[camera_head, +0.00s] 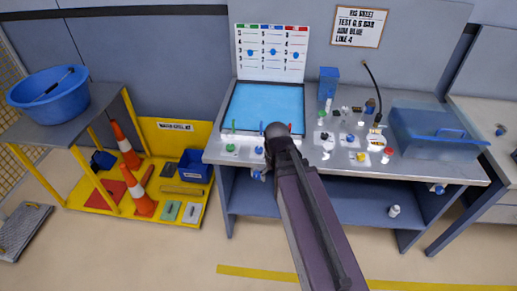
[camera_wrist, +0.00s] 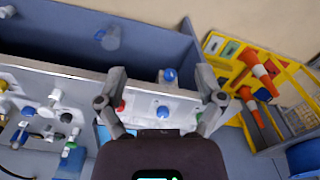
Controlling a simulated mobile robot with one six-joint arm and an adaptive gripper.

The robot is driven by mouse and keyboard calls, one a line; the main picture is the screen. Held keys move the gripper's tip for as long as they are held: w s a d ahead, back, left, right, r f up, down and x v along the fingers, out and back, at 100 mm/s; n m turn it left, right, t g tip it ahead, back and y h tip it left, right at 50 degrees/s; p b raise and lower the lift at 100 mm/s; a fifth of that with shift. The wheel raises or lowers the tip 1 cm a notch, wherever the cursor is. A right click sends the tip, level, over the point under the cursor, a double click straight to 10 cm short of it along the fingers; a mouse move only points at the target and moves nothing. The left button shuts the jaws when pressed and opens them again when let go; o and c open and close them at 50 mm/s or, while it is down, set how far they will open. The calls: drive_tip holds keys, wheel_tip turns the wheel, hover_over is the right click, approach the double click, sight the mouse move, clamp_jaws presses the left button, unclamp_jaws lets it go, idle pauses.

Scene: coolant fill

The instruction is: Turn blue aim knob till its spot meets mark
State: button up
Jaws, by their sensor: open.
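A small blue knob (camera_head: 259,150) sits on the bench top in front of the blue panel, beside a green one (camera_head: 230,148). In the wrist view a blue knob (camera_wrist: 162,112) on the pale bench top lies between my fingers, nearer the palm. A second blue-capped fitting (camera_wrist: 170,75) is at the bench's front edge, between the fingertips. In the head view my arm hides part of the knob row.
A chart (camera_head: 272,53) with green, blue and red columns stands behind the blue panel (camera_head: 262,107). Cones (camera_head: 125,146) stand left.

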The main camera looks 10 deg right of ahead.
sight(259, 148)
drive_tip(key=w+n, duration=0.3)
drive_tip(key=w, duration=2.4)
drive_tip(key=shift+r+p, duration=0.45)
drive_tip(key=shift+f, duration=0.1)
wheel_tip(259, 148, down, 14)
drive_tip(key=b, duration=1.3)
drive_tip(key=shift+r+b, duration=0.2)
drive_tip(key=shift+b, duration=0.2)
